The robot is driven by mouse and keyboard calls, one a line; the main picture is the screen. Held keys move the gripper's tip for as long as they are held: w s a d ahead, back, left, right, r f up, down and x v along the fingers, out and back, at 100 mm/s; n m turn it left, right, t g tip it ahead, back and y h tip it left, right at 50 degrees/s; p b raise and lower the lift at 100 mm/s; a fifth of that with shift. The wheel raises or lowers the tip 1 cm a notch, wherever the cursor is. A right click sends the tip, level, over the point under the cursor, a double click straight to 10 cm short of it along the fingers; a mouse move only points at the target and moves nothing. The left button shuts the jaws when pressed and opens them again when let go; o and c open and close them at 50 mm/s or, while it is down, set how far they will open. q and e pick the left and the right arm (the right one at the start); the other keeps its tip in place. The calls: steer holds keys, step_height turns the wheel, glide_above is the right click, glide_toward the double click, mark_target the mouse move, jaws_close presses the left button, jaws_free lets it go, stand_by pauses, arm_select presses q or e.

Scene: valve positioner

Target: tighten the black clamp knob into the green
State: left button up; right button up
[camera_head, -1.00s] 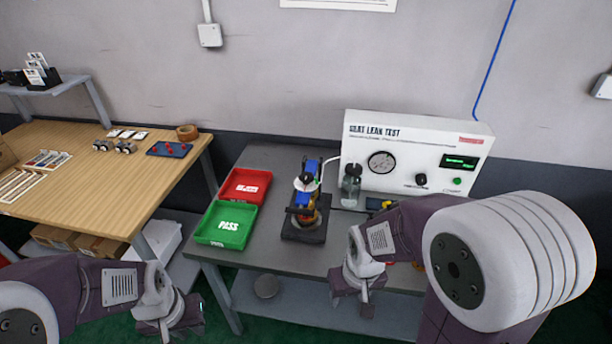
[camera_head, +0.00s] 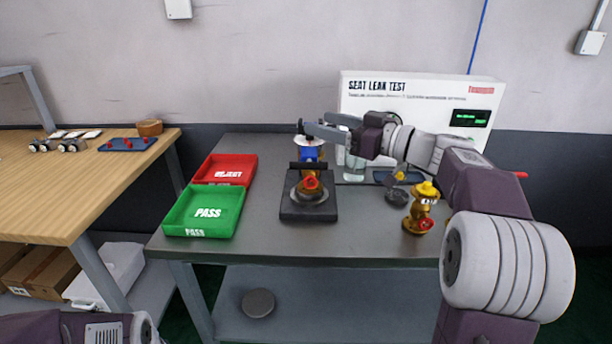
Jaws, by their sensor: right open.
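The clamp fixture (camera_head: 308,208) stands on the middle of the grey bench, with a black base plate, a brass valve body (camera_head: 309,187) and a blue part (camera_head: 309,155) above it. The black clamp knob (camera_head: 301,127) seems to be the small dark piece at its top, by a white disc; it is partly hidden. No green mark on the clamp can be made out. My right gripper (camera_head: 314,121) is open, reaching in from the right, its fingertips close beside the knob; contact cannot be told. My left gripper is out of view; only part of my left arm shows at bottom left.
A green PASS tray (camera_head: 203,228) and a red reject tray (camera_head: 225,160) lie left of the fixture. A brass valve (camera_head: 422,208) stands at the right. The white SEAT LEAK TEST panel (camera_head: 375,98) is behind my right arm. Bench front is clear.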

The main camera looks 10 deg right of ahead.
steer(key=d+f+m+h+b, duration=0.1)
steer(key=d+f, duration=0.3)
steer(key=shift+t, duration=0.4)
steer(key=x, duration=0.9)
steer(key=shift+a+r+p, duration=0.1)
steer(key=shift+a+p, duration=0.05)
steer(key=shift+p, duration=0.15)
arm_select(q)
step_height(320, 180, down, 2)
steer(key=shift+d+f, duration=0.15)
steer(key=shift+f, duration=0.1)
arm_select(e)
steer(key=shift+c, duration=0.2)
